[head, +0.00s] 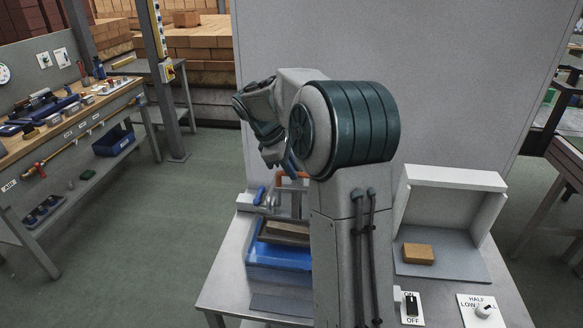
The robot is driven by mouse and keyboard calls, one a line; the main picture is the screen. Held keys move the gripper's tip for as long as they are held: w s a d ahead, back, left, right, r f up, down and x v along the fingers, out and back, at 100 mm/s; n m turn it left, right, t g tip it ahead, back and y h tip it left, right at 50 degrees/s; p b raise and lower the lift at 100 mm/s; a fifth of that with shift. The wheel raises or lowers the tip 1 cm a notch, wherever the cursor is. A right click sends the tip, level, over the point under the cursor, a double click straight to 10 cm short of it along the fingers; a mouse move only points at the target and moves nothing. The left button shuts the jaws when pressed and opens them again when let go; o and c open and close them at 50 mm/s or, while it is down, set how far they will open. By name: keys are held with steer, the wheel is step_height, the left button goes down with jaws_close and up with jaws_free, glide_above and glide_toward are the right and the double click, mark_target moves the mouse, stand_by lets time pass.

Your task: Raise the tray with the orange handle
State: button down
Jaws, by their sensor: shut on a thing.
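The orange handle (301,174) shows beside my arm, above a grey metal frame on the worktable. My gripper (291,168) is at this handle and shut on it; the arm hides part of the grip. Below the frame, a dark tray (270,239) with a brownish slab (288,229) sits in or over a blue box (270,272). My arm covers the right side of this fixture, so how the handle joins the tray is hidden.
A brown brick (418,253) lies in an open white housing (452,178) at right. A switch (411,308) and a knob (484,310) are at the table's front. A tall grey panel (440,80) stands behind. A cluttered workbench (75,122) is at left, with clear floor between.

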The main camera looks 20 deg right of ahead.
steer(key=shift+w+r, duration=0.1)
steer(key=shift+r, duration=0.25)
steer(key=c, duration=1.4)
jaws_free()
steer(key=shift+f, duration=0.1)
steer(key=s+v, duration=0.1)
steer(key=v, duration=1.2)
steer(key=shift+w+a+r+b, duration=0.15)
steer(key=shift+w+r+b, duration=0.15)
steer(key=shift+w+r, duration=0.15)
